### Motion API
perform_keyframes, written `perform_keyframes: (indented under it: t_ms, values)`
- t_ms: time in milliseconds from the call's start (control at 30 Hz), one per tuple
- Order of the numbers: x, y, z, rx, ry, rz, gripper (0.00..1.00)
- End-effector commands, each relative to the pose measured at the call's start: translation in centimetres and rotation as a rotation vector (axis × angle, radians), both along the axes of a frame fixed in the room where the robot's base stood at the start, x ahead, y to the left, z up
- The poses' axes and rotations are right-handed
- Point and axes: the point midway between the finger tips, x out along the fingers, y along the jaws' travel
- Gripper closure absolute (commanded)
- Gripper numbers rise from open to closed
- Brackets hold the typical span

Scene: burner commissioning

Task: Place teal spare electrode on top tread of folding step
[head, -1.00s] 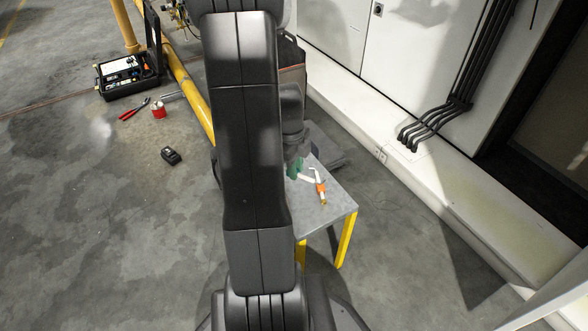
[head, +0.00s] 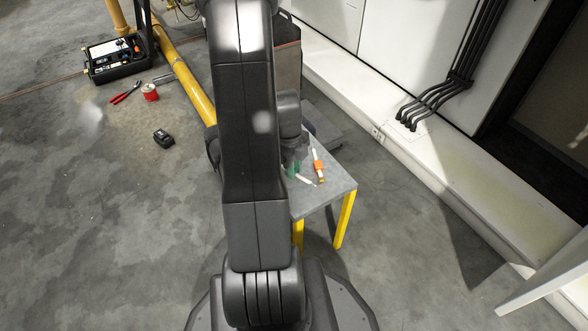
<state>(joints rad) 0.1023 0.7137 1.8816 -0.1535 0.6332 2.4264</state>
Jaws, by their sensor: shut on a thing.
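The folding step (head: 338,185) has a grey top tread and yellow legs and stands right of my arm. My gripper (head: 292,163) is over the tread, partly hidden behind my own arm. It is shut on the teal spare electrode (head: 291,171), whose teal part shows just below the jaws. A thin white rod (head: 305,180) sticks out from there toward the right. I cannot tell whether the electrode touches the tread. An orange and white electrode (head: 319,168) lies on the tread to the right of my gripper.
A white wall ledge (head: 425,185) runs along the right, with dark pipes above it. On the floor at left are an open black case (head: 115,70), red pliers (head: 125,93), a red can (head: 150,92) and a small black device (head: 163,138). A yellow pipe (head: 185,85) runs behind.

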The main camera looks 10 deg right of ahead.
Motion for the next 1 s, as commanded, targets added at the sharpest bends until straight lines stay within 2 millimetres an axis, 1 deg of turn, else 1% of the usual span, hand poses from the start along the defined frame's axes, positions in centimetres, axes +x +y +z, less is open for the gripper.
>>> perform_keyframes:
  t_ms: [133, 267, 300, 367, 400, 667, 767, 867, 1000]
  values:
    - [0.0, 0.0, 0.1, 0.0, -0.001, 0.0, 1.0]
    - [0.0, 0.0, -0.3, 0.001, -0.001, 0.0, 1.0]
    - [0.0, 0.0, -0.2, 0.001, -0.001, 0.0, 0.73]
    - [0.0, 0.0, -0.1, 0.001, -0.001, 0.0, 0.61]
    - [0.0, 0.0, -0.1, 0.001, -0.001, 0.0, 0.57]
    - [0.0, 0.0, -0.1, 0.001, -0.001, 0.0, 0.57]
    - [0.0, 0.0, 0.3, 0.001, -0.001, 0.0, 0.57]
    - [0.2, 0.1, 1.8, 0.0, -0.004, 0.0, 0.57]
    - [0.5, 0.4, 4.9, 0.0, -0.006, 0.001, 0.57]
